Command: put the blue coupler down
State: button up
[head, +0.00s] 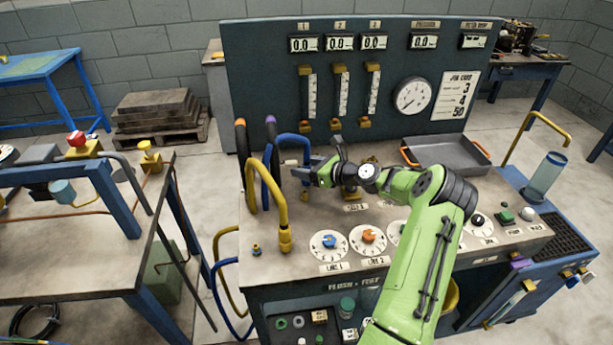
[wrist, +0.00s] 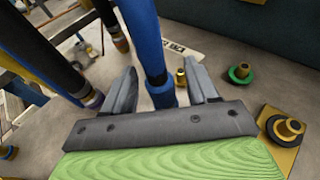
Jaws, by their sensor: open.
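The blue coupler (wrist: 162,95) is a blue collar with a dark band, at the lower end of a blue hose (wrist: 141,35). In the wrist view it stands between the two fingers of my gripper (wrist: 163,88), with a visible gap on each side. In the head view my gripper (head: 318,163) is over the back of the bench (head: 300,213), beside the looped blue hose (head: 291,137). The fingers are open. I cannot tell whether the coupler's lower end touches the bench, because my gripper's palm hides it.
A yellow hose with a yellow coupler (head: 286,238) stands to the left. Purple (wrist: 92,98) and orange (wrist: 120,43) coupler ends are left in the wrist view. A green-ringed fitting (wrist: 240,73) and a brass fitting (wrist: 288,128) are right. A grey tray (head: 446,152) stands behind my arm.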

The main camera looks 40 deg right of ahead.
jog(key=shift+r, duration=0.1)
grip_shut()
